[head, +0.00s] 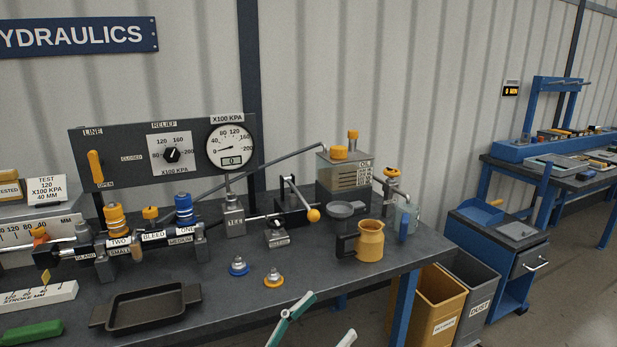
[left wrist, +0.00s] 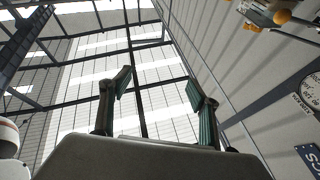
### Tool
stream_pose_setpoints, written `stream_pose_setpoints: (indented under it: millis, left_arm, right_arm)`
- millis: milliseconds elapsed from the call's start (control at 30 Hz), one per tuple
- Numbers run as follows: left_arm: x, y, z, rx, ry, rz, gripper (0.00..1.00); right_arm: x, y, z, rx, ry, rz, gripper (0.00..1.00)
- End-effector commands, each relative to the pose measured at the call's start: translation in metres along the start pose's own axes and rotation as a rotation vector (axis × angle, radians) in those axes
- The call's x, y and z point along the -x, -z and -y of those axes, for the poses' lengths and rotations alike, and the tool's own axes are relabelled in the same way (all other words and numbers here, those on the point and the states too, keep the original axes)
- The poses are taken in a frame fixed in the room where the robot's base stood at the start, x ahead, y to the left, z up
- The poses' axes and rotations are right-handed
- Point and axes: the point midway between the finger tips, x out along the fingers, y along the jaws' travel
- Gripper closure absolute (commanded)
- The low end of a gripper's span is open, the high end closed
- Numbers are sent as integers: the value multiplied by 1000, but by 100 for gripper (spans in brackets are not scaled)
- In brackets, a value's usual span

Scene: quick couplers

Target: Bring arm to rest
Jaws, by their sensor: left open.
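My left gripper (head: 331,315) shows at the bottom of the head view, in front of the bench's front edge. Its two green-padded fingers are apart with nothing between them. In the left wrist view the gripper (left wrist: 159,88) points up toward the roof beams, its fingers spread and empty. It touches nothing that I can see. The rest of the left arm is out of the head view. My right gripper is in neither view.
The workbench (head: 215,318) holds a black tray (head: 150,309), a yellow jug (head: 370,240), two small couplers, blue (head: 238,266) and yellow (head: 274,278), and a gauge panel (head: 115,140). Bins (head: 440,305) and a blue cabinet (head: 492,262) stand to the right.

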Motion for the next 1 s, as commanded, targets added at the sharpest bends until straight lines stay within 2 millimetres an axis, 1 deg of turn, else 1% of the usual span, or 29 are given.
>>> stream_pose_setpoints:
  millis: [33,67,100,167,200,267,300,367,400,467,500,600,700,800,1000]
  left_arm:
    - [24,-23,12,10,88,68,38]
    - [37,-36,19,10,136,110,38]
    - [57,-54,27,8,197,171,38]
    - [92,-81,37,9,280,269,38]
    - [117,-99,41,10,329,339,38]
    - [156,-124,43,12,392,446,38]
    - [183,-138,42,15,428,518,38]
    - [224,-159,38,20,471,627,38]
    - [251,-171,33,25,493,698,38]
    - [290,-185,25,32,517,797,38]
    - [313,-192,18,37,528,857,38]
    - [362,-204,2,50,541,982,38]
    - [394,-210,-10,60,544,1061,38]
    - [409,-212,-16,66,543,1100,38]
    - [411,-212,-17,66,542,1105,38]
  right_arm:
    - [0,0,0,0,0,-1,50]
    - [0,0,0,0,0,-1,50]
    - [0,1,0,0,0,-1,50]
    - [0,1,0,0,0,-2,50]
    - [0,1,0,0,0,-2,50]
    - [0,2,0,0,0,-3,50]
    - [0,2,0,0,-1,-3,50]
    - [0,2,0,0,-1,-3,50]
    - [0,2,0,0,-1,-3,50]
    - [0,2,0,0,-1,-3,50]
    - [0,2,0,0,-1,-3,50]
    - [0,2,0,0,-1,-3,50]
    - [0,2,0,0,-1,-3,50]
    - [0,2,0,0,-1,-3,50]
    - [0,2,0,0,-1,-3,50]
